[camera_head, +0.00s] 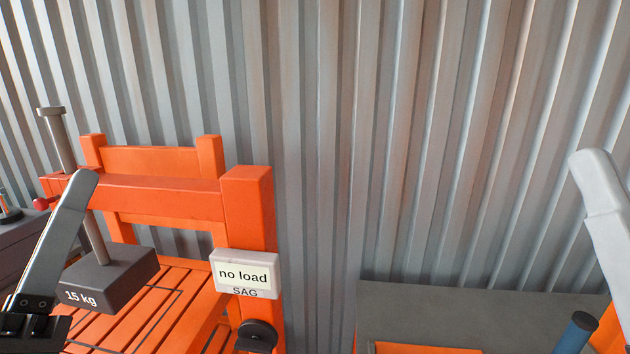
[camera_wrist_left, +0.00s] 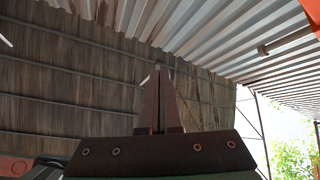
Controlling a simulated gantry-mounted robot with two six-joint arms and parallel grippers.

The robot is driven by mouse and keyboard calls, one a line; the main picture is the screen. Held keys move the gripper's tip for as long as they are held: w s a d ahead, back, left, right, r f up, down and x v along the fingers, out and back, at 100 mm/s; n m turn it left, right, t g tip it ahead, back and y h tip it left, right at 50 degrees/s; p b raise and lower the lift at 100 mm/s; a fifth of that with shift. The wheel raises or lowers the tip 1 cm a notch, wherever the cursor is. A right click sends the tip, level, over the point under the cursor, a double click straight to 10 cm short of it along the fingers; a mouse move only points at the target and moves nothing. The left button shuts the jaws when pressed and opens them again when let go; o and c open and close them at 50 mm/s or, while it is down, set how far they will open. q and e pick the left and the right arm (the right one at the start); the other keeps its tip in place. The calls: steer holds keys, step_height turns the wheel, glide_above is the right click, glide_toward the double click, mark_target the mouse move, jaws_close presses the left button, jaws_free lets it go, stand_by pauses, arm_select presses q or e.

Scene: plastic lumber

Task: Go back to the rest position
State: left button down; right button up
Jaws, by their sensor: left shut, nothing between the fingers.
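My left gripper (camera_head: 90,176) points upward at the left of the head view. It stands in front of the orange frame and the weight. In the left wrist view its two dark fingers (camera_wrist_left: 158,72) meet at the tip, shut and empty. They point up toward the roof and touch nothing. A pale grey part that looks like my right gripper (camera_head: 588,160) comes in at the right edge. Its fingers cannot be told apart.
An orange frame (camera_head: 249,208) with a slatted bed carries a "no load" SAG display (camera_head: 245,274) and a dark knob (camera_head: 257,337). A 15 kg weight (camera_head: 122,273) is at its left. Corrugated wall (camera_head: 420,130) stands behind.

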arm_select(q)
steer(key=s+d+r+m+t+h, duration=0.2)
steer(key=s+r+m+h, duration=0.15)
steer(key=s+m, duration=0.3)
step_height(320, 180, up, 38)
steer(key=m+p, duration=0.2)
steer(key=p, duration=3.6)
steer(key=shift+w, duration=0.4)
steer(key=shift+a+f, duration=0.1)
